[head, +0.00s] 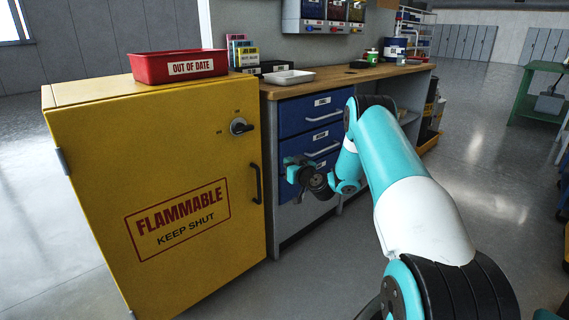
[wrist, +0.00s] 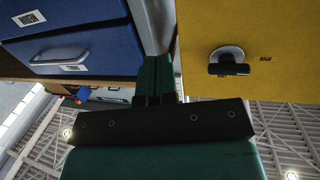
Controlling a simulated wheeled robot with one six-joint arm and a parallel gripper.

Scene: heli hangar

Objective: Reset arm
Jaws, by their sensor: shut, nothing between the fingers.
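My arm reaches forward from the lower right of the head view, bent at the elbow. My gripper (head: 291,168) is in front of the blue drawers (head: 309,115), to the right of the yellow cabinet. In the wrist view the green fingers of my gripper (wrist: 155,75) lie together, with nothing held. That view is upside down and shows a blue drawer with its handle on the left and the yellow cabinet on the right. In the head view the arm and gripper hide part of the lower drawers.
The yellow flammables cabinet (head: 160,195) is shut and carries a red "OUT OF DATE" bin (head: 178,67). A wooden worktop (head: 340,76) holds a white tray (head: 289,78). A green table (head: 540,95) stands at the far right. The floor right of my arm is largely clear.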

